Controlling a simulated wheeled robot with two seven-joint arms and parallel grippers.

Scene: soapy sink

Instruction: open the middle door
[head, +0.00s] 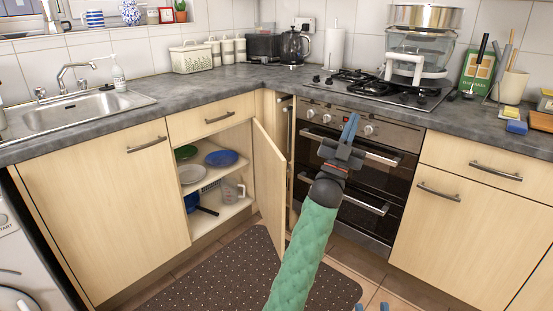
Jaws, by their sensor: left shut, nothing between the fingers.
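The middle door (268,185) is a light wood panel under the counter. It stands swung out from its cabinet (215,185), and the shelves inside show. My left gripper (350,128), on the green-sleeved arm, is shut and empty. It appears in front of the oven, to the right of the door and apart from it in the picture. Only the blue fingertips of my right gripper (371,307) show at the bottom edge. They are apart, with nothing seen between them.
The oven (393,190) with two bar handles is right of the open door. Plates, a blue bowl (221,158) and a jug (233,191) sit in the cabinet. A dark dotted mat (225,275) lies on the floor. A closed door (100,195) is at the left.

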